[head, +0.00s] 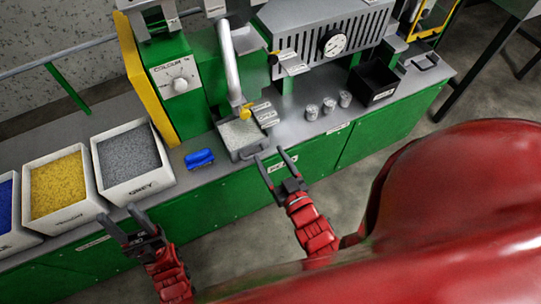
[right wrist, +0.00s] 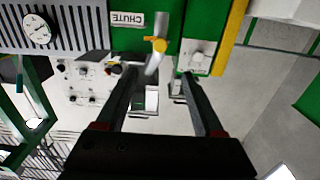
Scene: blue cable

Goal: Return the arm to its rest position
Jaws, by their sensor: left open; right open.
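My right gripper (head: 271,156) is open, with its fingers pointing at the front of a metal tray (head: 250,152) of pale granules under a chute pipe. In the right wrist view my right gripper (right wrist: 153,78) shows two spread fingers with nothing held between them; the chute's yellow tip (right wrist: 155,44) appears beyond them. My left gripper (head: 118,213) is open and empty, low in front of the grey granule bin (head: 129,190). Both red arms come in from the bottom of the head view. A small blue object (head: 199,159) lies on the counter left of the tray, apart from both grippers.
Bins of yellow granules (head: 61,219) and blue granules (head: 5,241) stand at the left. Several metal cups (head: 328,105) and a black box (head: 373,83) sit right of the tray. A green machine with a colour knob (head: 180,85) rises behind. Floor is open before the green cabinets.

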